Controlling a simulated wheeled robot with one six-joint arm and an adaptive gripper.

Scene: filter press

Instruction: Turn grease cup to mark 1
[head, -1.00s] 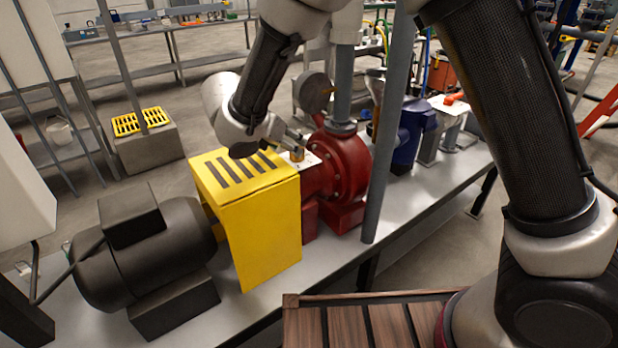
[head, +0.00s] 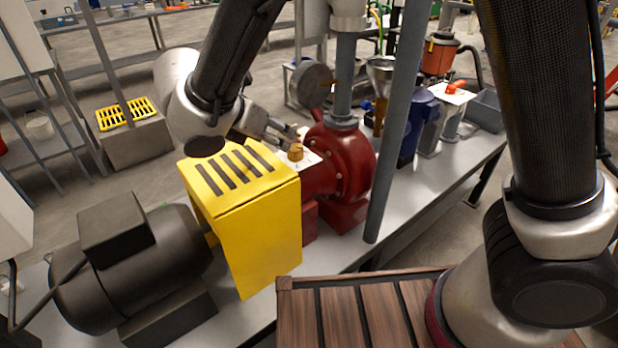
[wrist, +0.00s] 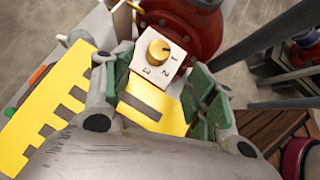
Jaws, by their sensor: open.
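The grease cup (head: 296,152) is a small brass knob on a white plate (head: 308,163) on top of the red pump (head: 340,165). I cannot tell which mark the cup points to. My gripper (wrist: 160,85) is open, its green-padded fingers on either side below the cup, not around it. In the head view my gripper (head: 285,136) is just left of the cup.
A yellow slotted guard (head: 245,225) stands left of the pump, beside a dark motor (head: 130,260). A grey post (head: 390,130) rises in front of the pump. A round gauge (head: 312,84) and a vertical pipe (head: 345,75) stand behind the cup.

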